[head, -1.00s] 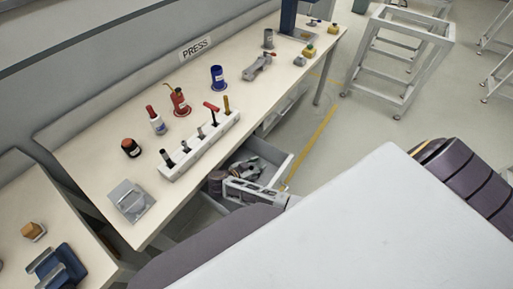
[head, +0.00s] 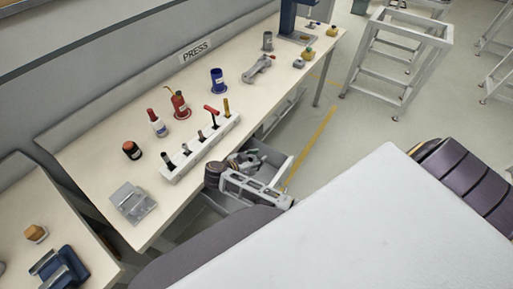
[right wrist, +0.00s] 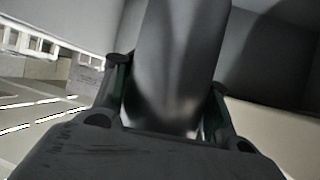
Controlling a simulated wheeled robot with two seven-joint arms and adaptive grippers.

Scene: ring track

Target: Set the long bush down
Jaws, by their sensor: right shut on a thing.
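The long bush (right wrist: 180,60) appears in the right wrist view as a smooth dark grey cylinder running up between the fingers. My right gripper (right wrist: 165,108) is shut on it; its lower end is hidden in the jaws. In the head view my right gripper (head: 250,160) is small, at the open drawer below the bench front. The bush cannot be made out clearly there. Whether it touches anything below is hidden. My left gripper is not in view.
The open grey drawer (head: 279,172) juts from the bench (head: 95,165). On the bench stand a white tool rack (head: 200,148), a grey metal block (head: 132,202), red and blue containers and a press (head: 290,20). Floor to the right of the drawer is clear.

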